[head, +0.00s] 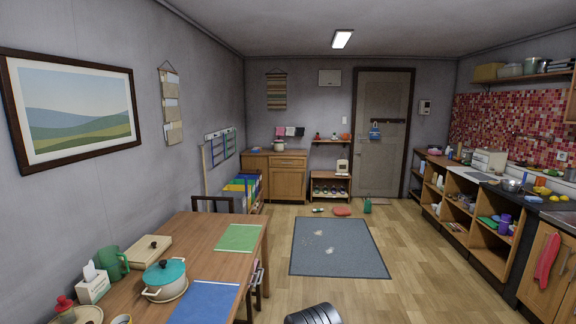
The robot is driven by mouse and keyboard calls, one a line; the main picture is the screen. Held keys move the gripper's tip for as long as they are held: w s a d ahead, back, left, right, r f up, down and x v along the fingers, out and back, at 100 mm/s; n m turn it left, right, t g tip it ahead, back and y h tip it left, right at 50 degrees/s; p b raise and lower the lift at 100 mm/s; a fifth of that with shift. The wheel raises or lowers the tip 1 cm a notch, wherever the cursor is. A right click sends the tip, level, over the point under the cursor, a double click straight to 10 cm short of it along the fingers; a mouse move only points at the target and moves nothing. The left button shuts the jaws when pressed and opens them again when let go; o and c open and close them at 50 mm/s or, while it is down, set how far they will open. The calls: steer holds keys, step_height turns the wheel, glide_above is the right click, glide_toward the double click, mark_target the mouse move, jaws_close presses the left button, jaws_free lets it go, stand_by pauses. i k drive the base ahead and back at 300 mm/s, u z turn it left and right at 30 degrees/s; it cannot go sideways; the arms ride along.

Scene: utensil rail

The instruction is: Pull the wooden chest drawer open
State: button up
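The wooden chest (288,182) stands against the back wall, left of the door, far across the room. Its drawer (289,162) is the upper front panel on the right part, above a cupboard door, and looks shut. The drawer's handle is too small to make out clearly. A pot (280,146) stands on the chest top. My gripper is not in view; only a dark rounded piece, seemingly of my own arm, shows at the bottom edge.
A dining table (188,238) with a teal-lidded pot (165,279) fills the left foreground. Open shelves (459,211) line the right wall. A grey rug (337,248) lies mid-floor. A red cushion (342,211) and a green watering can (367,205) lie beyond it. Wooden floor between is mostly clear.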

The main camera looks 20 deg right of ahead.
mark_target(275, 161)
steer(key=k, duration=0.6)
steer(key=z, duration=0.25)
steer(key=i, duration=1.45)
steer(key=z, duration=0.55)
steer(key=i, duration=2.2)
steer(key=z, duration=0.3)
steer(key=i, duration=2.25)
steer(key=u, duration=0.25)
steer(key=i, duration=2.25)
steer(key=u, duration=0.65)
steer(key=i, duration=1.7)
steer(key=u, duration=0.3)
